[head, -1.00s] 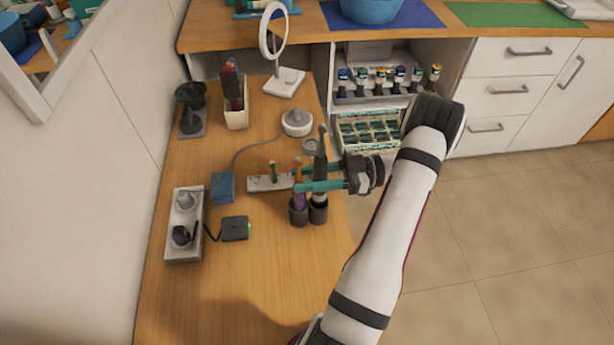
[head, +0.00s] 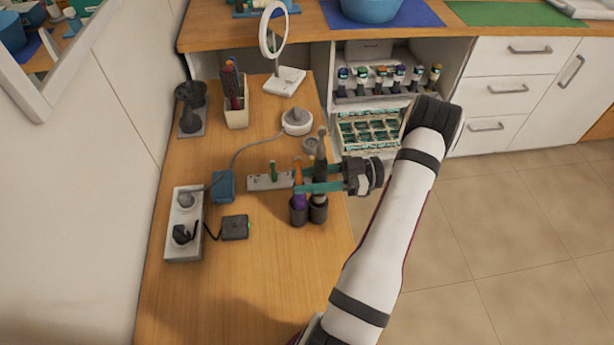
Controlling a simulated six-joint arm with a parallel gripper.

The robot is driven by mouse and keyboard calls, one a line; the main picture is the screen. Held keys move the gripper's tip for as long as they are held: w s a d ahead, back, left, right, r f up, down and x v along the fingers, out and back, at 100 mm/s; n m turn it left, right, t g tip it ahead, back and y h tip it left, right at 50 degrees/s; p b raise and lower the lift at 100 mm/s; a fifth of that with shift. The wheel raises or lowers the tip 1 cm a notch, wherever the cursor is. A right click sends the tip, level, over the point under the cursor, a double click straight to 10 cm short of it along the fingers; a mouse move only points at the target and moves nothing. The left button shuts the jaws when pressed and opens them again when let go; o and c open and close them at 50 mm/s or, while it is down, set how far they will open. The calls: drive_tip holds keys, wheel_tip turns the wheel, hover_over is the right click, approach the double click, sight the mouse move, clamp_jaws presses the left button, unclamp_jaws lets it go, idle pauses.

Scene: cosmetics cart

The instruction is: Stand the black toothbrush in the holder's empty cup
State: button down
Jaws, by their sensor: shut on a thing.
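The black toothbrush (head: 321,160) is upright over the right dark cup (head: 318,213) of the holder. Its lower end appears to be inside that cup, though the teal fingers hide part of it. My gripper (head: 312,187) reaches in from the right and is shut on the black toothbrush just above the cup rim. A purple and orange toothbrush (head: 299,201) stands in the left dark cup (head: 298,216), close beside the fingertips; I cannot tell whether they touch it.
A white strip (head: 262,183) with a green item lies behind the cups. A blue box (head: 223,185), a dark charger (head: 235,228) and a power strip (head: 184,222) are to the left. A round white base (head: 297,122) stands behind. The front tabletop is clear.

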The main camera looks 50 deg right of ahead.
drive_tip(key=shift+f, duration=2.55)
drive_tip(key=shift+r, duration=0.1)
drive_tip(key=shift+r, duration=2.65)
drive_tip(key=shift+f, duration=2.7)
drive_tip(key=shift+c, duration=2.2)
unclamp_jaws()
drive_tip(key=v, duration=1.2)
